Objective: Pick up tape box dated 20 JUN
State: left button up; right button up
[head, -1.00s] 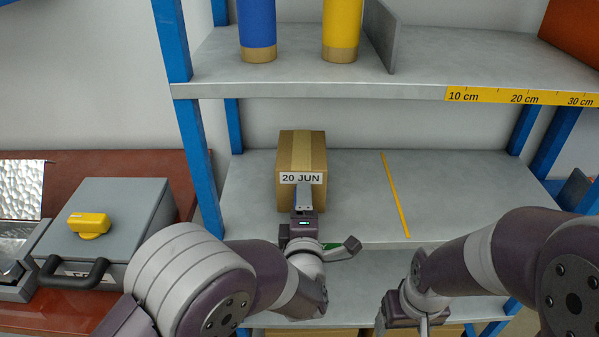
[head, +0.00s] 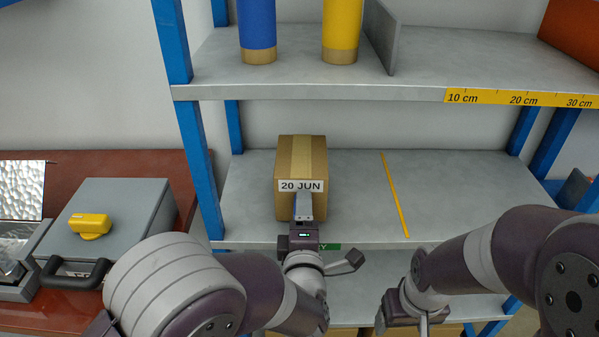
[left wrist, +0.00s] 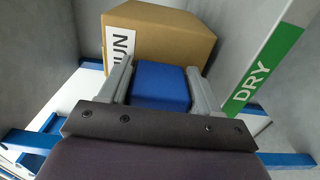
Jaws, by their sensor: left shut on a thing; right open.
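The cardboard tape box (head: 301,160) with the white label 20 JUN is at the left part of the middle shelf, near its front edge. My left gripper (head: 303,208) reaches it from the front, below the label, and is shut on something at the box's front. In the left wrist view the gripper's fingers (left wrist: 160,88) close on a blue block-like tab (left wrist: 161,84) on the face of the box (left wrist: 160,32). My right gripper (head: 424,325) is low in front of the shelves, away from the box. Its fingertips are mostly below the frame.
A yellow strip (head: 396,195) divides the middle shelf (head: 360,190); right of it is bare. Blue (head: 257,30) and yellow (head: 341,30) rolls stand on the upper shelf above. A blue post (head: 200,170) is left of the box. A green DRY label (left wrist: 262,70) marks the shelf edge.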

pick_arm(q)
jog(key=s, duration=2)
jog(key=shift+s+a, duration=0.2)
jog(key=shift+s, duration=0.05)
